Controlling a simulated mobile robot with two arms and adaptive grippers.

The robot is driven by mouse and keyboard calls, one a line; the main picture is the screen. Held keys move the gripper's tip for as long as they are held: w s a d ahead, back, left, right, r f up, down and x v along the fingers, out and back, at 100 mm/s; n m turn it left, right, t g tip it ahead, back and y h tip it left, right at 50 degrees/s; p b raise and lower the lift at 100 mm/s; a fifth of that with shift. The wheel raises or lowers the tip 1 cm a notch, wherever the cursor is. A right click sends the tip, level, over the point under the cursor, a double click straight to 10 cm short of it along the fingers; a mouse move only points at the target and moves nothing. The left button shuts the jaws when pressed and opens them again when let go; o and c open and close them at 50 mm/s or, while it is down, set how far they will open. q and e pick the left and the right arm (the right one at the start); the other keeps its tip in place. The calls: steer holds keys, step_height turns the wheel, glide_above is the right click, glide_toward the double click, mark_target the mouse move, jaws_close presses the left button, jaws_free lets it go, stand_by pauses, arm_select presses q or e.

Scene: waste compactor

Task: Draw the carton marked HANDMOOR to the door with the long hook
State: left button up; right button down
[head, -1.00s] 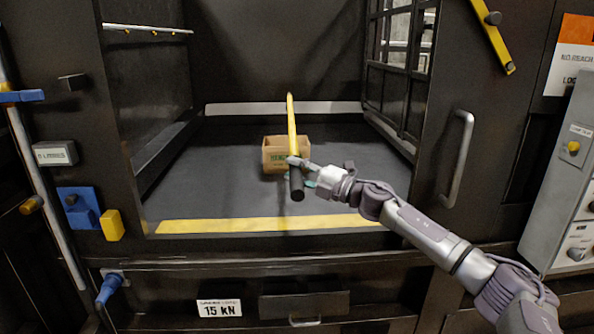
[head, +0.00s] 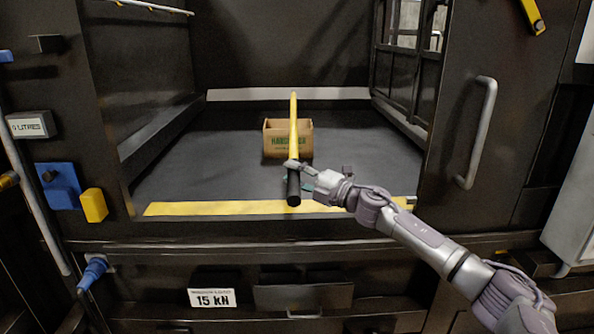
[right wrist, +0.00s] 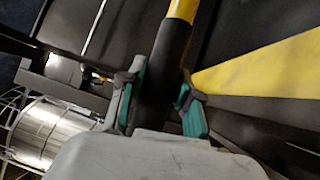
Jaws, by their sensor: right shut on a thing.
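The open-topped brown carton (head: 274,146) with green lettering, partly hidden by the pole, stands on the dark chamber floor, back from the door sill. My right gripper (head: 300,172) is shut on the black grip of the long yellow hook (head: 293,118). In the right wrist view the gripper's teal-padded fingers (right wrist: 158,100) hold the black grip (right wrist: 165,62). The hook's tip shape is not clear. My left gripper is not in view.
A yellow strip (head: 230,208) marks the chamber's front edge. The open door with a grey handle (head: 477,133) stands on the right. A barred side wall (head: 403,75) borders the chamber on the right. The floor around the carton is clear.

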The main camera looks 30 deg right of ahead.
step_height(320, 180, down, 7)
steer(key=b, duration=0.5)
steer(key=shift+s+a, duration=0.4)
steer(key=shift+a, duration=0.05)
steer(key=shift+s, duration=0.1)
